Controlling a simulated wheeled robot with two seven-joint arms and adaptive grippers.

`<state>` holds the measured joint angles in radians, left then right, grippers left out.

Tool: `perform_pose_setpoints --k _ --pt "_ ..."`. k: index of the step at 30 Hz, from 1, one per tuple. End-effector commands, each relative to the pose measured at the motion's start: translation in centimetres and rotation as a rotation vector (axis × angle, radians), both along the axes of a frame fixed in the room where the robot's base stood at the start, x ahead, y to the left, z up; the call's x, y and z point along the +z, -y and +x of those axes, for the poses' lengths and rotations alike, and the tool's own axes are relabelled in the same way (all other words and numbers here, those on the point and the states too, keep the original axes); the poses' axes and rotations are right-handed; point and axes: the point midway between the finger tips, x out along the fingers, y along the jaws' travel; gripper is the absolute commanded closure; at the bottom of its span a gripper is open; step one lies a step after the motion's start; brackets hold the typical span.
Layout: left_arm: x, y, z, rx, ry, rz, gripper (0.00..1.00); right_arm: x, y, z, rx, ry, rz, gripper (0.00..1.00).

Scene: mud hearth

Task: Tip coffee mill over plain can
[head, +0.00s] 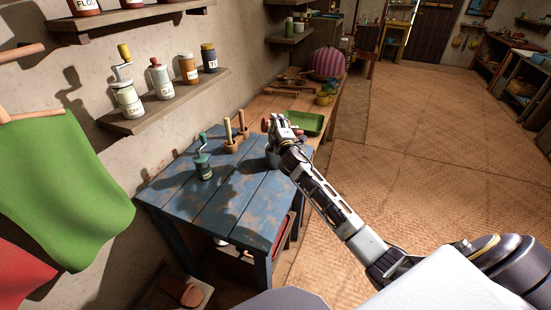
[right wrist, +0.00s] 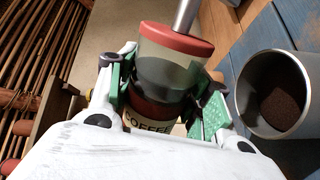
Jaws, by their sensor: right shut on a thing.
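The coffee mill, with a red lid, clear body, metal crank shaft and "COFFEE" label, is between my right gripper's green-padded fingers in the right wrist view (right wrist: 172,75). My right gripper (head: 277,132) is shut on it above the far right part of the blue table. The mill is tipped well over from upright. The plain can (right wrist: 275,95) is an open metal cylinder beside the mill, with dark brown grounds inside. In the head view the can (head: 272,157) is a small grey shape, partly hidden by my gripper. My left gripper is not in view.
A teal mill (head: 203,164) and wooden mortar-like pieces (head: 230,136) stand left of the can on the blue table (head: 226,204). A green tray (head: 306,122) lies beyond. A wall shelf (head: 165,104) holds several jars. The table's front is clear.

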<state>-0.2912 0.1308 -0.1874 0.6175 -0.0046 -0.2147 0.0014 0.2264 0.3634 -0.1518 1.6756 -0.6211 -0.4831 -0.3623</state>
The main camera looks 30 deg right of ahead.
Motion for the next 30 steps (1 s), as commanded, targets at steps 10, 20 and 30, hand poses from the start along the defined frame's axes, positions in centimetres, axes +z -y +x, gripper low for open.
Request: perform_pose_setpoints --k 10,20,30 --pt "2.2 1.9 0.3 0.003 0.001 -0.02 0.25 1.0 0.1 0.0 0.0 -0.045 -0.21 0.77" --pt "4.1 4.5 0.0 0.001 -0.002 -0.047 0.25 1.5 0.0 0.0 0.0 -0.092 -0.413 0.77" --pt "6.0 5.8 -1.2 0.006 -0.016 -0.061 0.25 2.1 0.1 0.0 -0.001 -0.138 -0.615 0.77"
